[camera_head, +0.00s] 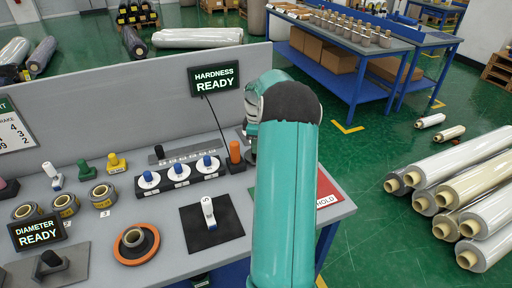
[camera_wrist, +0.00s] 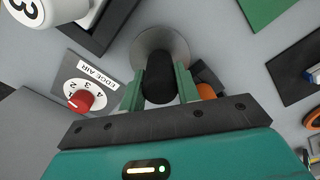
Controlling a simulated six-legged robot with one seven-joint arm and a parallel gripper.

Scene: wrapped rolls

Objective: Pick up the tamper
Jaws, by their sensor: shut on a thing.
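The tamper (camera_wrist: 158,88) shows in the wrist view as a dark, rounded handle with a round silver-grey disc beyond it. My gripper (camera_wrist: 162,76) has its two green fingers closed on either side of the dark handle. The disc is near the grey bench top, but I cannot tell whether it touches. In the head view my teal arm reaches over the bench and hides the tamper and the fingers.
An orange-handled tool (camera_head: 236,153) stands left of my arm, beside a strip of blue-knobbed dials (camera_head: 179,170). A white numbered piece (camera_head: 208,211) stands on a black pad. A dial with a red knob (camera_wrist: 80,101) lies left of my fingers. A grey panel (camera_head: 110,105) backs the bench.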

